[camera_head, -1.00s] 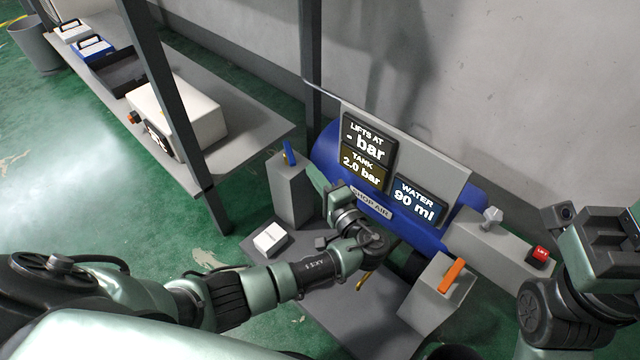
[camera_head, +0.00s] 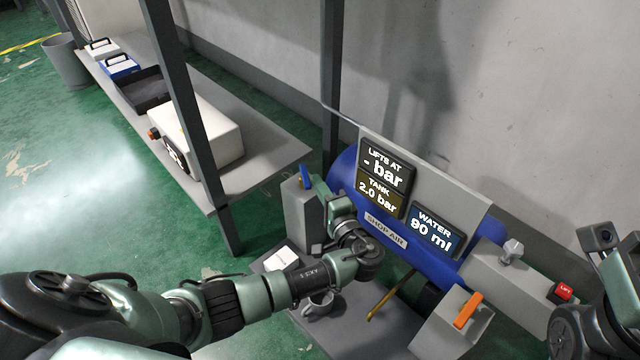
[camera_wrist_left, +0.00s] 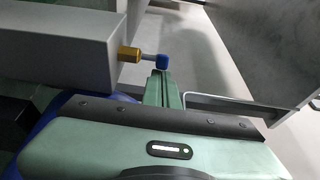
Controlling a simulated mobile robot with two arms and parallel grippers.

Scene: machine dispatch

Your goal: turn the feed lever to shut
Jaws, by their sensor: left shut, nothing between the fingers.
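A blue lever (camera_head: 305,177) stands on top of a grey post left of the blue tank; I cannot read a label on it. In the left wrist view the blue lever end (camera_wrist_left: 162,61) shows on a brass-coloured stem from a grey box. My left gripper (camera_head: 319,186) is shut and empty, right beside the blue lever. In the wrist view its fingertips (camera_wrist_left: 161,76) are close to the lever end; I cannot tell whether they touch. An orange lever (camera_head: 467,310) sits on another grey box at the right. My right gripper is mostly cut off at the right edge.
The blue tank (camera_head: 345,180) carries displays reading tank 2.0 bar and water 90 ml. A red button (camera_head: 564,291) and a grey knob (camera_head: 511,250) are at the right. A shelf (camera_head: 262,165) with trays and a white machine stands at the left, with a dark upright near my arm.

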